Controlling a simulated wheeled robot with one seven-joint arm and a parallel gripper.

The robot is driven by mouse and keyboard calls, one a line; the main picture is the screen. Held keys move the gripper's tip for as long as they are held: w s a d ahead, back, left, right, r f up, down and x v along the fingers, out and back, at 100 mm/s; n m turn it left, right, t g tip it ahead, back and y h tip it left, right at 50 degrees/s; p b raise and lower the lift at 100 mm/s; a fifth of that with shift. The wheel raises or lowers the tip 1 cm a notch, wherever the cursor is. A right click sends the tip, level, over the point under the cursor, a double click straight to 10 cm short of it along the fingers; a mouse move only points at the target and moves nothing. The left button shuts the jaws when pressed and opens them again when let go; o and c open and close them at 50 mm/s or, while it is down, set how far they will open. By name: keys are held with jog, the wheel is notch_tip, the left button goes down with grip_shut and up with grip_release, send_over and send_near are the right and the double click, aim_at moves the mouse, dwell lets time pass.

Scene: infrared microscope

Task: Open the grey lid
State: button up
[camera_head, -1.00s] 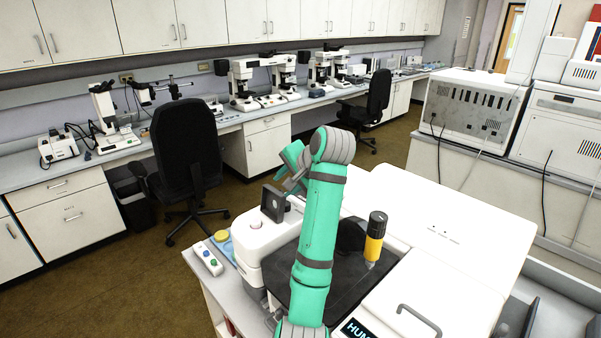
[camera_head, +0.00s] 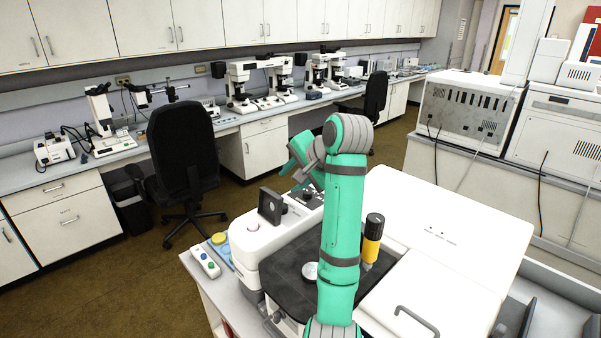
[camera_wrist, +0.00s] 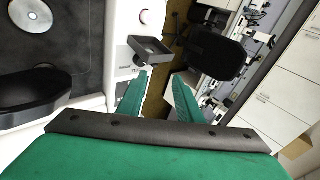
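A dark grey square piece (camera_head: 270,206) stands upright on the white instrument (camera_head: 290,240). It also shows in the wrist view (camera_wrist: 150,49), just ahead of the left fingertip; contact cannot be told. A pale panel (camera_head: 392,282) with a grey bar handle (camera_head: 416,321) lies at the front right. I cannot tell for certain which of these is the grey lid. My gripper (camera_head: 289,160) is above and behind the square piece in the head view. In the wrist view my gripper (camera_wrist: 162,78) is open, with its green fingers apart and nothing between them.
A black and yellow cylinder (camera_head: 373,240) stands right of my arm, beside the large white cover (camera_head: 440,225). A button box (camera_head: 206,262) sits at the instrument's left edge. A black chair (camera_head: 184,150) stands behind, before a bench with microscopes. Brown floor lies clear at left.

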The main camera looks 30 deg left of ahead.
jog(key=shift+v, duration=2.2)
jog(key=shift+o, duration=0.3)
jog(key=shift+w, duration=0.1)
